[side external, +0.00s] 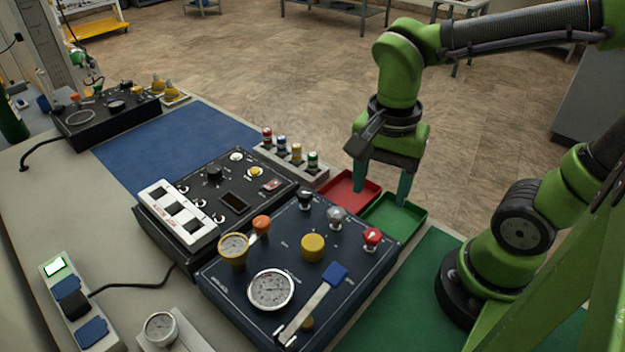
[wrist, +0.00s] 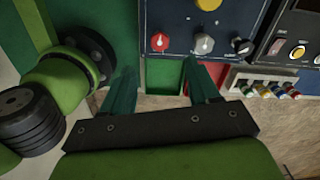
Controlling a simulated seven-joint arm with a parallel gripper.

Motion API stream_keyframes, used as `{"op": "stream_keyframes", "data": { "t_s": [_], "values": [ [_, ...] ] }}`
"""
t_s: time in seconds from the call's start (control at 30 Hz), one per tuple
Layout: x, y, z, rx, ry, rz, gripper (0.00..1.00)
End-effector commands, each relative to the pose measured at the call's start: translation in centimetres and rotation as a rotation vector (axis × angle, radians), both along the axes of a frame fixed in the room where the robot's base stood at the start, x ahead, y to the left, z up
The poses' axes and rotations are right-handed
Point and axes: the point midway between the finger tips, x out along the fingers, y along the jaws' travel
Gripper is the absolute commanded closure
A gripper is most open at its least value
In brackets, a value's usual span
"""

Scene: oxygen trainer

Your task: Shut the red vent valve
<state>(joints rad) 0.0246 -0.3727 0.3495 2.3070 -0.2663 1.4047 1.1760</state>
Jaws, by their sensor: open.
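The red vent valve (side external: 372,237) is a small red knob at the right corner of the dark blue panel (side external: 230,292). It also shows in the wrist view (wrist: 160,42), just beyond my gripper's fingers. My gripper (side external: 383,192) is open and empty, pointing down above the red and green trays, behind the panel's edge. In the wrist view its two teal fingers (wrist: 160,90) are spread apart and the red knob lies ahead of the gap between them. The gripper does not touch the knob.
A grey knob (side external: 337,215) and a black knob (side external: 305,199) stand beside the red one. A blue-ended lever (side external: 335,272), a yellow knob (side external: 313,246) and gauges rise from the panel. A red tray (side external: 342,192) and green tray (side external: 415,222) lie behind it.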

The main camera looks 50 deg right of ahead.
Motion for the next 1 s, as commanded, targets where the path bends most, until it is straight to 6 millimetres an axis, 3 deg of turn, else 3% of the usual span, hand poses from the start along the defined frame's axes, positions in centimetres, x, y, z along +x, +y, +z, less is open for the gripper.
{"op": "stream_keyframes", "data": {
  "t_s": [0.2,0.4,0.8,0.87,1.0],
  "values": [
    [0.0,0.0,4.4,0.001,-0.003,-0.002,0.40],
    [0.0,0.0,6.1,0.000,0.000,-0.001,0.40],
    [0.0,0.0,6.3,-0.001,-0.001,0.017,0.40],
    [0.4,0.0,6.3,-0.002,-0.018,0.075,0.40],
    [1.8,-0.7,5.3,0.005,-0.122,0.360,0.40]
  ]
}}
